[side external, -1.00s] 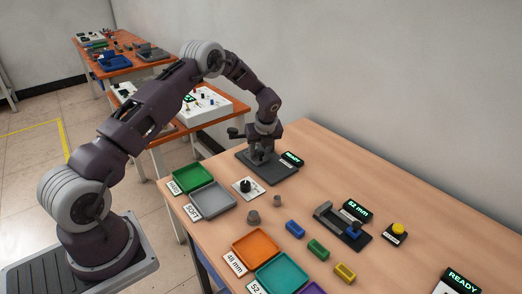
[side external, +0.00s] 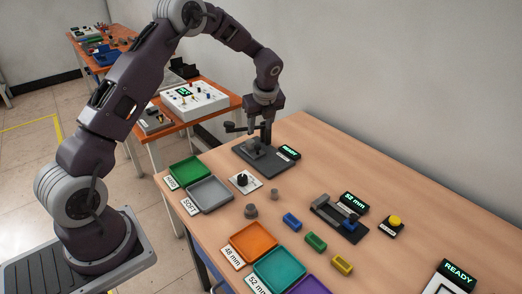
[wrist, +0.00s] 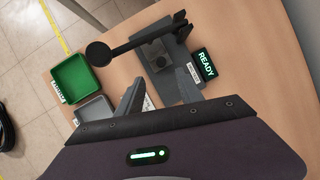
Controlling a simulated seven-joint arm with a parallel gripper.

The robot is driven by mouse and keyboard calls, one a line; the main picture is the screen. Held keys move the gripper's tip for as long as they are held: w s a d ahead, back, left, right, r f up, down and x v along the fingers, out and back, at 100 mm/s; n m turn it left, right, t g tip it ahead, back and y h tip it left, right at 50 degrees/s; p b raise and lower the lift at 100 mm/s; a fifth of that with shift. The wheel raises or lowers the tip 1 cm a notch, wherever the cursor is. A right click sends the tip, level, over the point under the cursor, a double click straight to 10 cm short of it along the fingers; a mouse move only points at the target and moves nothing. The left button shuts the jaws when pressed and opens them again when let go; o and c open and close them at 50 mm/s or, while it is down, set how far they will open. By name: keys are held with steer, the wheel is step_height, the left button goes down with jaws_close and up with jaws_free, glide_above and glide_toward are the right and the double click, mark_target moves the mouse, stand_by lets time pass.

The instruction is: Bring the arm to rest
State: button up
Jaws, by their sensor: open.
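My arm reaches over the wooden bench from the left in the side view. My gripper (side external: 264,122) points down above a dark fixture (side external: 279,163) with a small READY display (side external: 289,152). In the wrist view, the two fingers of my gripper (wrist: 160,92) stand apart with nothing between them. The fixture (wrist: 185,92) lies beyond the fingertips there, with a lever (wrist: 140,42) ending in a round black knob. The exact gap between gripper and fixture is hard to judge.
Green (side external: 190,170) and grey (side external: 210,194) trays lie near the bench's left edge, beside a black knob plate (side external: 246,183). Orange (side external: 254,242) and teal (side external: 279,271) trays, coloured blocks and a 52 mm gauge (side external: 340,219) sit nearer the front. The bench's back right is clear.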

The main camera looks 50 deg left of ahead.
steer(key=s+d+r+n+t+h, duration=0.1)
steer(key=s+d+r+n, duration=0.45)
steer(key=r, duration=0.35)
steer(key=s+d+r+n+t, duration=0.1)
steer(key=s+d+r+n, duration=0.35)
steer(key=s+r, duration=0.3)
steer(key=s+d+r+n+h, duration=0.1)
steer(key=s+d+n, duration=0.4)
steer(key=s, duration=0.6)
steer(key=s+d+r+n+t+h, duration=0.1)
steer(key=s+d+n, duration=0.4)
steer(key=s, duration=0.6)
steer(key=shift+s+n+t+h, duration=0.35)
steer(key=shift+n+h, duration=0.15)
steer(key=shift+h, duration=0.1)
steer(key=shift+r, duration=0.15)
